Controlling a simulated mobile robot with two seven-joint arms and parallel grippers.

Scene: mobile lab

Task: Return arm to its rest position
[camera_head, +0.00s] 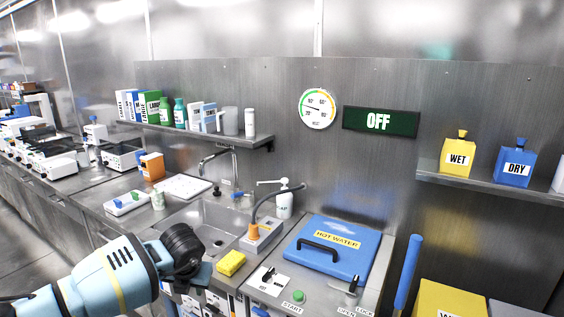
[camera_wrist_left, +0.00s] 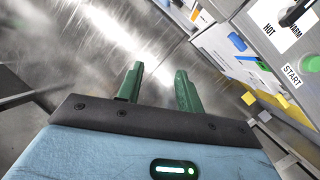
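My left arm (camera_head: 112,277) comes in from the lower left in the head view, in front of the counter by the sink. Its gripper (camera_head: 197,277) is small and partly hidden behind the black wrist there. In the left wrist view the two green fingers of this gripper (camera_wrist_left: 160,85) stand apart with nothing between them. Below them that view shows the metal floor and, at the right, the cabinet fronts. My right arm and gripper are not in view.
A sink (camera_head: 208,222), a yellow sponge (camera_head: 231,263) and a blue-lidded hot-water bath (camera_head: 331,246) lie just beyond the gripper. The green START button (camera_head: 298,296) is on the bath's front. A blue handle (camera_head: 408,272) stands upright at the right. Floor at the lower left is clear.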

